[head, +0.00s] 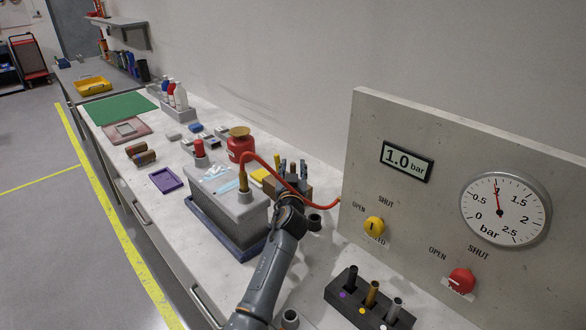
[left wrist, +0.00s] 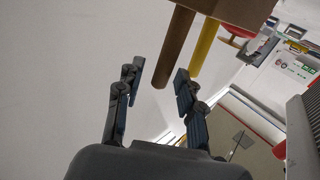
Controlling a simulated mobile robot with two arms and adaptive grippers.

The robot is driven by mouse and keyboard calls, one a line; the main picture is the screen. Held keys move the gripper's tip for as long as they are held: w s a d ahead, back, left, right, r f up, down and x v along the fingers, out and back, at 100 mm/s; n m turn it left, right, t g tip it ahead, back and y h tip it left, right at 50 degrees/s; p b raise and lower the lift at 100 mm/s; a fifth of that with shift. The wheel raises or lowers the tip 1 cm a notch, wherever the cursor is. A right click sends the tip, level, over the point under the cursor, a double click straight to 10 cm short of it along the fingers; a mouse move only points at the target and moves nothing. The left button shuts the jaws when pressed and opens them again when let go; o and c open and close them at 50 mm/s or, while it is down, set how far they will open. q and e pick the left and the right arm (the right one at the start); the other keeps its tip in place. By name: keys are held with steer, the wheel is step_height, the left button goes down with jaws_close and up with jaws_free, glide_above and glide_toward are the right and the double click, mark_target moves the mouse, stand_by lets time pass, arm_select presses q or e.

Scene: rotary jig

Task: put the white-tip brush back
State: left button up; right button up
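My left gripper (head: 293,170) is at the far side of the bench, beside a brown block (head: 301,188). There a brown block (left wrist: 235,8) shows at the top, with a brown handle (left wrist: 174,48) and a yellow handle (left wrist: 205,45) sticking out near the fingertips. I cannot make out a white brush tip in either view. A dark holder (head: 345,304) with purple, yellow and white dots carries three upright cylindrical pieces. My right gripper is not in view.
A grey ribbed box (head: 229,212) stands in a blue tray (head: 205,228), left of my arm. A red hose (head: 272,170) arches close to my gripper. A grey gauge panel (head: 440,200) stands at the right. A red canister (head: 240,147) stands behind the box.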

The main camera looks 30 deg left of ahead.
arm_select(q)
steer(key=shift+r, duration=0.15)
steer(key=v, duration=1.2)
steer(key=shift+b, duration=0.35)
